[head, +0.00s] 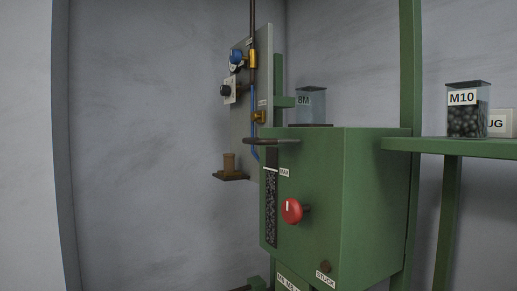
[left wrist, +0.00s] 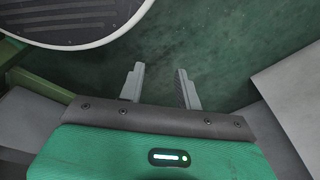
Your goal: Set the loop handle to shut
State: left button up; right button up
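In the head view a blue handle (head: 236,57) sits on a brass valve (head: 252,59) on the upright grey panel. It is small, and I cannot tell whether it is a loop or how it is set. A dark flat bar or loop (head: 271,141) juts out at the top left edge of the green cabinet, seen edge-on. I cannot tell which of these is the loop handle. My left gripper (left wrist: 160,84) shows only in the left wrist view, its two fingers apart with nothing between them. My right gripper is in neither view.
The green cabinet (head: 375,190) carries a red knob (head: 291,211) and a dark slotted strip (head: 271,205). A bin (head: 311,103) stands on top. A green shelf (head: 460,147) at right holds an M10 jar (head: 467,118).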

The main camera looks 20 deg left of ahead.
pick_arm(q)
jog(key=w+r, duration=0.7)
jog(key=r, duration=0.4)
jog(key=m+t+h+b, duration=0.1)
jog(key=m+t+h, duration=0.5)
jog(key=m+h, duration=1.8)
send_near(248, 142)
jog(key=w+d+r+m+y+p, duration=0.1)
jog(key=d+r+m+y, duration=0.1)
jog(key=d, duration=0.1)
jog(key=w+d+r+m+y+p, duration=0.1)
jog(key=d+r+m+y+p, duration=0.1)
jog(key=w+d+r+m+y+p, duration=0.1)
jog(key=d+r+m, duration=0.1)
jog(key=d, duration=0.1)
jog(key=shift+d+r+y+p, duration=0.25)
jog(key=shift+d+y+p, duration=0.1)
jog(key=shift+y, duration=0.05)
jog(key=shift+w+d, duration=0.3)
jog(key=shift+d, duration=0.3)
